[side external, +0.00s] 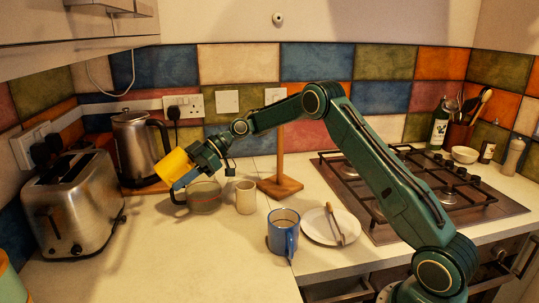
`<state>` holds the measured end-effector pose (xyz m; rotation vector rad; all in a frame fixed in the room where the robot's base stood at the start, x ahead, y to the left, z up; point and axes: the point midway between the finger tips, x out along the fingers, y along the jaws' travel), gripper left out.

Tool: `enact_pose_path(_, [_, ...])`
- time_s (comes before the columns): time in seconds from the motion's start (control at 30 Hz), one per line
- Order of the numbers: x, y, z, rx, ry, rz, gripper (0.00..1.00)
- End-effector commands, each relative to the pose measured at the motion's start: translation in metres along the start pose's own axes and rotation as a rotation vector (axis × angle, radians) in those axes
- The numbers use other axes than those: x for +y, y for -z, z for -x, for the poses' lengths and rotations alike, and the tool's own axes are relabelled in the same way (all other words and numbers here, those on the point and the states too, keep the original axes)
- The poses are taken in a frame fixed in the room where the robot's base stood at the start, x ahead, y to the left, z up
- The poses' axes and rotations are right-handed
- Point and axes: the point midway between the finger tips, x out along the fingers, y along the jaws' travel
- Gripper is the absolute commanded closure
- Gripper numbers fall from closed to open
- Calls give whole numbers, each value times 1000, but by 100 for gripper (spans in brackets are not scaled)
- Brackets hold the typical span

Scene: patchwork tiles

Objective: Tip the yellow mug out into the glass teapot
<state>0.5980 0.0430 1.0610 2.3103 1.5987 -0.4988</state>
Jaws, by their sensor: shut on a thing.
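The yellow mug (175,166) is held up by my gripper (187,172), tilted, above the left part of the glass teapot. My gripper is shut on the mug. The glass teapot (206,199) stands on the worktop below, with a dark handle at its left. Its upper part is partly hidden behind the gripper. I cannot see into the mug or tell whether anything is coming out of it.
A metal kettle (131,143) stands behind the mug, and a toaster (76,205) is at the left. A cream jug (245,197) and a wooden stand (280,187) are right of the teapot. A blue mug (283,233) and a white plate (325,229) sit nearer.

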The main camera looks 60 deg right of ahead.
Motion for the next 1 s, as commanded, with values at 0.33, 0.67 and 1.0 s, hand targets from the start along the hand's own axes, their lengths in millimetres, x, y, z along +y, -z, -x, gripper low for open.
enact_pose_path(0.33, [0,-1,-2,-66,1,9,98])
enact_pose_path(0.67, [0,-4,-3,-265,6,13,98])
enact_pose_path(1.0, [0,-4,-3,-262,6,13,98])
